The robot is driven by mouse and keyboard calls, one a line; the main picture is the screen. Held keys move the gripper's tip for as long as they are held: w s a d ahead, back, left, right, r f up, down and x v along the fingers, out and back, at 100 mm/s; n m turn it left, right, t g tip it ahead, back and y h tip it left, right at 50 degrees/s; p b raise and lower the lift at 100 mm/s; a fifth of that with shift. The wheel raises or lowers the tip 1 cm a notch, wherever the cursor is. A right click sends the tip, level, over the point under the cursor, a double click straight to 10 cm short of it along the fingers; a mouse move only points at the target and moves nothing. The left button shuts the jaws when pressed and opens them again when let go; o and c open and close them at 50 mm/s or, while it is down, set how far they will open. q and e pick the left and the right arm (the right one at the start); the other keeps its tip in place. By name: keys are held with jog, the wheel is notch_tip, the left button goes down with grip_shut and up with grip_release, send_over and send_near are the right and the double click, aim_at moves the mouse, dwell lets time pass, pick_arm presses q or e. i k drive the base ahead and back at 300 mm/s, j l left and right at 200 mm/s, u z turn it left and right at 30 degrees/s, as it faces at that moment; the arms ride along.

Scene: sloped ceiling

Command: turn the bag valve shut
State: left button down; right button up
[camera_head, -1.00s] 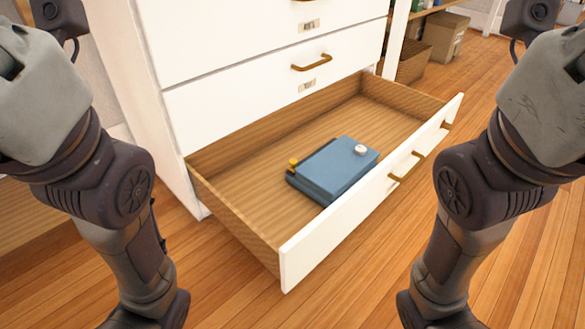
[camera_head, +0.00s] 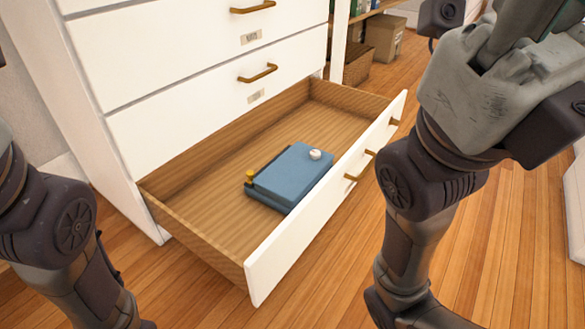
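A flat blue bag (camera_head: 292,178) lies in the open bottom drawer, near its front panel. A small round white piece, seemingly the valve (camera_head: 315,154), sits on its top at the right corner. A yellow fitting (camera_head: 250,175) stands at its left edge by a dark strip. I cannot tell whether the valve is open or shut. My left arm is at the left edge and my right arm rises along the right side. Neither arm touches the bag, and no gripper fingertips show.
The drawer (camera_head: 207,217) is pulled out of a white cabinet (camera_head: 215,110), with its front panel (camera_head: 330,195) standing between the bag and the open floor. Cardboard boxes (camera_head: 384,38) stand at the back right. The wooden floor (camera_head: 300,290) in front is clear.

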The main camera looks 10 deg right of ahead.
aim_at(314, 155)
jog(key=i+l+u, duration=0.15)
jog(key=l, duration=0.25)
jog(key=i+l+u, duration=0.1)
jog(key=i+l, duration=0.25)
jog(key=i+l+u, duration=0.15)
jog(key=l, duration=0.3)
jog(key=i, duration=0.1)
